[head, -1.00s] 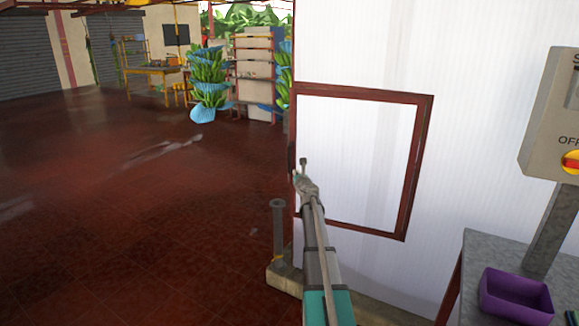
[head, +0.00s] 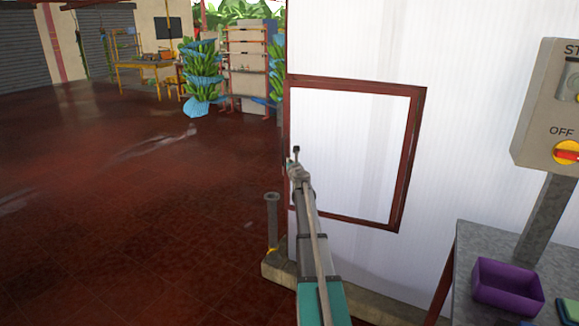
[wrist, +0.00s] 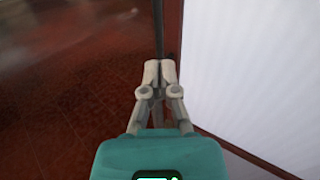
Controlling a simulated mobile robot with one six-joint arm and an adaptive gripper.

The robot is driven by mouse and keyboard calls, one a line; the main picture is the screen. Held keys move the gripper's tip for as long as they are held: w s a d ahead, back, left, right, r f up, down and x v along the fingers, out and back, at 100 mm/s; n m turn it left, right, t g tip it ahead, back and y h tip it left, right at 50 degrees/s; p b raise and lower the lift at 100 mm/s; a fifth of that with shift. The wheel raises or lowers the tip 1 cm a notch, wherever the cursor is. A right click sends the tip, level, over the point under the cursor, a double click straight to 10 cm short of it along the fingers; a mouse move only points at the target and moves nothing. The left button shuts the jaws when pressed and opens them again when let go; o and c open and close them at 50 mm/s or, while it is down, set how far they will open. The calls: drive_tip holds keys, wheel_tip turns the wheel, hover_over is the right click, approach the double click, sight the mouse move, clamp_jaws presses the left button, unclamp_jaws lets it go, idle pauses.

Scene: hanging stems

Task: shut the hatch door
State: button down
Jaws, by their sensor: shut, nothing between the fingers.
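The hatch shows in the head view as a red-brown frame (head: 416,140) around a white panel (head: 355,150) in the white wall. The panel looks flush with its frame, but I cannot tell whether the door is fully shut. My gripper (head: 295,160) is at the hatch's left edge, near mid-height, and covers part of that edge. In the wrist view my gripper (wrist: 160,66) has its fingers together and empty. Its tips are at or very close to a dark upright edge beside a red-brown strip (wrist: 173,30). Contact is unclear.
A grey post (head: 271,220) stands on a low concrete kerb (head: 277,272) left of my arm. A grey table (head: 470,250) with a purple bin (head: 507,285) and a control box (head: 548,110) are at right. Open red floor (head: 120,210) lies left.

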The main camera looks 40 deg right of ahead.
drive_tip(key=x, duration=0.9)
drive_tip(key=shift+w+d, duration=0.15)
drive_tip(key=shift+w, duration=0.05)
drive_tip(key=shift+f, duration=0.1)
